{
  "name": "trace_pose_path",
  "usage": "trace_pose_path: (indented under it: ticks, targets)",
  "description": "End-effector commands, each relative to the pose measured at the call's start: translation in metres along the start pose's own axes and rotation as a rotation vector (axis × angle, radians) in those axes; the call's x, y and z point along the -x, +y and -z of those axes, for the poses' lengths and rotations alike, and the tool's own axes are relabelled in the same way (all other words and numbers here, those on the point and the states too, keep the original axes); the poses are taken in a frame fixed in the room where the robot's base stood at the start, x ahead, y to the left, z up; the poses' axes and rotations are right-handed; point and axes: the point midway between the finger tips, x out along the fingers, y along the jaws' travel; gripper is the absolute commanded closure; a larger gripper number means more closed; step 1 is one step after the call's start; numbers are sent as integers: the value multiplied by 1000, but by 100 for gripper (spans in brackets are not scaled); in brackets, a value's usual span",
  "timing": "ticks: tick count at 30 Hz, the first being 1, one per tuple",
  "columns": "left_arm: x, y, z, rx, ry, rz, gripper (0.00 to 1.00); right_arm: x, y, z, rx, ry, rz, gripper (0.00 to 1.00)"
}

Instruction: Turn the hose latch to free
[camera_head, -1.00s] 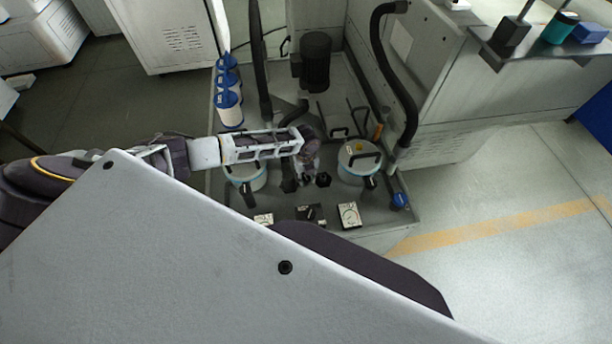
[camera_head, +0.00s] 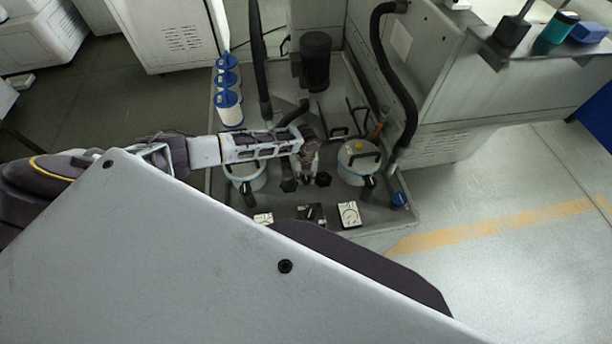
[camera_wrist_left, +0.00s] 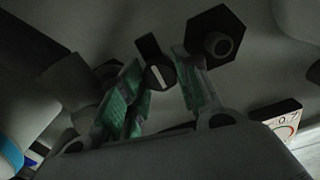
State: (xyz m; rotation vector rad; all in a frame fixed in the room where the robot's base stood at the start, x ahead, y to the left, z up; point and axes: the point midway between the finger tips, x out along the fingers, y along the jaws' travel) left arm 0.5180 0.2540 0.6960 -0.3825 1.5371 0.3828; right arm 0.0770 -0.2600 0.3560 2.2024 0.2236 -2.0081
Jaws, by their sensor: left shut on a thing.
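The hose latch is a small black lever with a white stripe on its round hub (camera_wrist_left: 158,76). It shows in the left wrist view between two black hexagonal knobs. My left gripper (camera_head: 307,180) reaches down over the metal deck in the head view. In the wrist view its green-padded fingers (camera_wrist_left: 160,92) are on either side of the latch, shut on it. The latch is hidden by the gripper in the head view. The right knob (camera_wrist_left: 217,43) is clear; the left one is partly behind a finger. My right gripper is not in view.
Lidded canisters with black handles stand left (camera_head: 247,180) and right (camera_head: 357,172) of the gripper. Dials (camera_head: 349,215) and a black switch box (camera_head: 311,213) sit on the front of the deck. A black motor (camera_head: 316,62) and thick hoses (camera_head: 394,80) rise behind. Blue-topped bottles (camera_head: 229,105) stand left.

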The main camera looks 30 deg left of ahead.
Motion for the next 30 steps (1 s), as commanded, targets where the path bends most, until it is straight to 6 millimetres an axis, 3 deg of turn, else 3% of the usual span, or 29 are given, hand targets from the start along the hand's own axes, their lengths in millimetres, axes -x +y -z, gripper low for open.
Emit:
trace_pose_path:
  ticks: [2, 3, 7, 22, 30]
  targets:
    - [1, 0, -1, 1, -2, 1, 92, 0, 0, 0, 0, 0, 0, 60]
    - [1, 0, -1, 1, -2, 1, 63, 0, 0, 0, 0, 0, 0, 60]
    - [1, 0, -1, 1, -1, 1, 46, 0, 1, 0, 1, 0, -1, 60]
    - [0, 1, 0, 18, 0, -2, 45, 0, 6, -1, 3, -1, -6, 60]
    - [0, 1, 0, 109, 0, -1, 45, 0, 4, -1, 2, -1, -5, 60]
